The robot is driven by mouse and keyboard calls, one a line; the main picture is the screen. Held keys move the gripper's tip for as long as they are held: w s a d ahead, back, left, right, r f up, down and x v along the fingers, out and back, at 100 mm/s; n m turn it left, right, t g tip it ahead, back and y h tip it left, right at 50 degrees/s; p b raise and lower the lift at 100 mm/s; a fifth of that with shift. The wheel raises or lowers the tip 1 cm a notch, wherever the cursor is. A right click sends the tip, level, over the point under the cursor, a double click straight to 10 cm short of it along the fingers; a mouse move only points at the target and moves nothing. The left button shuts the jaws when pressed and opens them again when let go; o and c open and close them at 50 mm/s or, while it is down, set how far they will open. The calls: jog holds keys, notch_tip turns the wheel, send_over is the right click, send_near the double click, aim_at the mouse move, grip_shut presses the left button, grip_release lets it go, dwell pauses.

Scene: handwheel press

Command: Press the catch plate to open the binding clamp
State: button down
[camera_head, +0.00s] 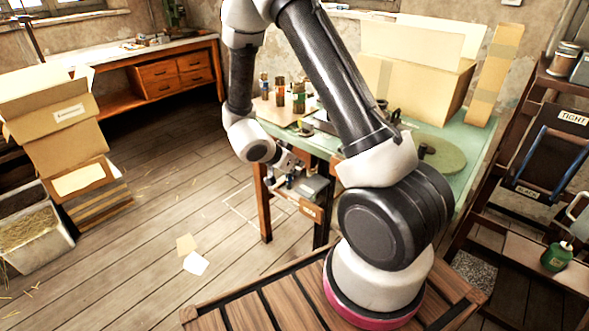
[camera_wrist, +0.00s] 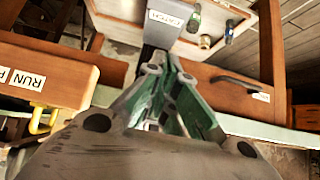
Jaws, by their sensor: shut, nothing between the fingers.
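A grey plate (camera_wrist: 163,33) with an upside-down white label that seems to read CATCH is at the top middle of the wrist view. My gripper (camera_wrist: 158,62) is shut and empty, with its fingertips at the lower end of this plate. I cannot tell whether they touch it. In the head view my gripper (camera_head: 287,167) is low at the front of the green-topped bench, beside a small grey box (camera_head: 311,186). My fingers partly hide what lies beneath them. I cannot make out the binding clamp for certain in either view.
A wooden block labelled RUN (camera_wrist: 45,72) with a yellow handle is at left in the wrist view. A wooden panel with a dark handle (camera_wrist: 238,82) is at right. The green bench (camera_head: 470,135) carries bottles and a cardboard box (camera_head: 415,85). Open floor lies left of the bench.

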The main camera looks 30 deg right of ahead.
send_over(304, 190)
notch_tip(304, 190, down, 4)
jog(key=shift+s+f, duration=0.1)
jog(key=shift+f, duration=0.05)
notch_tip(304, 190, down, 3)
jog(key=shift+d+f, duration=0.1)
jog(key=shift+f, duration=0.6)
